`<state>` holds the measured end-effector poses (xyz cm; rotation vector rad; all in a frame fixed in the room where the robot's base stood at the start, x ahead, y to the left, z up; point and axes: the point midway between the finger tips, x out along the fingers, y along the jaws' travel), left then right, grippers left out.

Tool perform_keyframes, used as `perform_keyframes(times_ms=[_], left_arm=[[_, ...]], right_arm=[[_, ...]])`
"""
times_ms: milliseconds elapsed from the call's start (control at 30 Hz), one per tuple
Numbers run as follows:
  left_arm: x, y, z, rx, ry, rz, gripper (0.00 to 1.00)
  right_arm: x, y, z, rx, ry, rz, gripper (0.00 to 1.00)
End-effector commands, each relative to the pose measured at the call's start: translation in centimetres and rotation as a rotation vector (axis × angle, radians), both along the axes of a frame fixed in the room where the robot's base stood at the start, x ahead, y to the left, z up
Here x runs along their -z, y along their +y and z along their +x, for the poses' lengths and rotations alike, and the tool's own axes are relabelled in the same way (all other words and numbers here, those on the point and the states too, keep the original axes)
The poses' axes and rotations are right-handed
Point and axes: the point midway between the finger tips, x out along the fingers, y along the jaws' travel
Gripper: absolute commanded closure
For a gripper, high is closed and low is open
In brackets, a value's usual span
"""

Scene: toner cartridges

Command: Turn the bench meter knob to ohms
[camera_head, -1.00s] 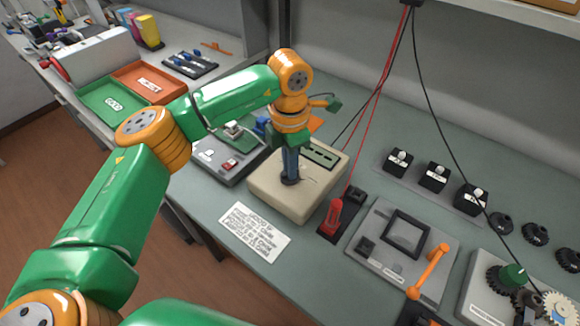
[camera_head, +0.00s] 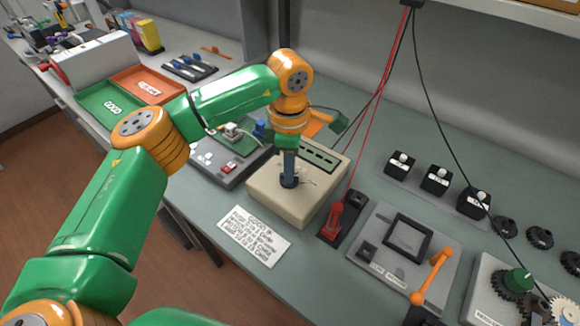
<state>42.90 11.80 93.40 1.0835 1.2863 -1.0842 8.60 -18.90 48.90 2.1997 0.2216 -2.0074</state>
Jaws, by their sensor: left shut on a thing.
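The bench meter (camera_head: 310,200) is a cream box with a dark display strip at its back, standing in the middle of the bench. My left gripper (camera_head: 289,180) points straight down over the meter's top face. It is shut on the dark knob (camera_head: 289,183) there, which its fingers mostly hide. Faint markings show beside the knob, too small to read, so I cannot tell its setting. My right gripper is not in view.
A printed card (camera_head: 254,236) lies in front of the meter. A red probe stand (camera_head: 334,220) is close on its right, with red and black cables hanging above. A grey panel with an orange lever (camera_head: 432,273) is further right. A grey test fixture (camera_head: 226,157) is at the left.

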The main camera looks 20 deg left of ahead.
Motion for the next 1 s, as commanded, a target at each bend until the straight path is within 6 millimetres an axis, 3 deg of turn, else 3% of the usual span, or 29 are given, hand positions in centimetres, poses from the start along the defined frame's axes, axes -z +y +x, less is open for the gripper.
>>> perform_keyframes(times_ms=[467,500,567,600,867,1000], left_arm=[[-0.3,0.0,0.2,0.009,-0.007,-0.001,1.00],[-0.3,0.0,0.2,0.009,-0.008,-0.001,0.77],[-0.2,0.0,0.1,0.009,-0.006,-0.001,0.61],[-0.2,0.0,0.1,0.009,-0.006,-0.001,0.57],[-0.1,0.0,0.1,0.009,-0.003,0.000,0.57],[-2.0,0.0,0.1,0.008,-0.006,-0.001,0.57]], right_arm=[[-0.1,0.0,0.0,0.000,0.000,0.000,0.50],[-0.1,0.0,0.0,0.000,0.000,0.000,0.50],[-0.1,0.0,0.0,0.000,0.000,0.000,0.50],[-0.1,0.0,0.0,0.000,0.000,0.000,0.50],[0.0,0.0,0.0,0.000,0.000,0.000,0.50],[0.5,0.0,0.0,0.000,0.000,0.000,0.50]])
